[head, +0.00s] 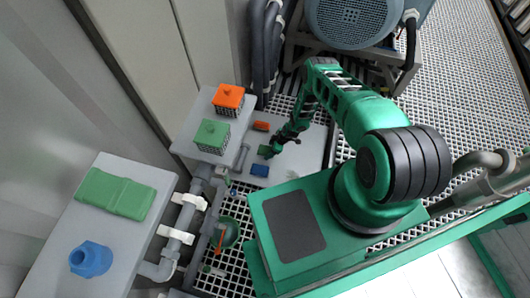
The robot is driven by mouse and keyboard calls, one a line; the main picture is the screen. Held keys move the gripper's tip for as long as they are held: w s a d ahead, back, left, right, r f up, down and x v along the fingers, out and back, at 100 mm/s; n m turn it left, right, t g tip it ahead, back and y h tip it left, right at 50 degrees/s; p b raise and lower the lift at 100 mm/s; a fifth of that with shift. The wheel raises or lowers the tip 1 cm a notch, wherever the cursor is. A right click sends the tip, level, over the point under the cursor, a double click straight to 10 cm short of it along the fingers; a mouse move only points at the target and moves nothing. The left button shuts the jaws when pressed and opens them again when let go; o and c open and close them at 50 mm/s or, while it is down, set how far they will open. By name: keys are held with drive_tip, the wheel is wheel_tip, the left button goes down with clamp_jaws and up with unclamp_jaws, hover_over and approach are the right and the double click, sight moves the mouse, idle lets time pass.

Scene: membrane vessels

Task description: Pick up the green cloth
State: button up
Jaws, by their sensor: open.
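The green cloth (116,194) lies flat and folded on the left grey table top, behind a blue hexagonal part. My gripper (272,149) is at the end of my green arm, low over the grey surface in the middle. It is far to the right of the cloth and apart from it. The gripper is open; its fingers are small and dark here. A small green patch shows at its tip, and I cannot tell whether it is a separate thing.
A blue hexagonal part (91,259) shares the cloth's table (122,237). Green (212,134) and orange (229,97) lidded boxes stand on a grey top at the centre. Small orange (261,126) and blue (259,170) pieces lie near my gripper. Grey pipes (181,227) run beside the left table.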

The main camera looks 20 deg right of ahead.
drive_tip(key=c, duration=1.1)
drive_tip(key=shift+c, duration=0.2)
drive_tip(key=shift+r, duration=0.1)
drive_tip(key=shift+r, duration=0.45)
wheel_tip(320, 180, up, 3)
drive_tip(key=shift+r, duration=0.2)
drive_tip(key=s+a+r, duration=0.6)
drive_tip(key=s+a, duration=0.1)
drive_tip(key=a, duration=0.1)
drive_tip(key=shift+s+a+r, duration=0.3)
drive_tip(key=shift+s+a, duration=0.05)
drive_tip(key=shift+s, duration=0.05)
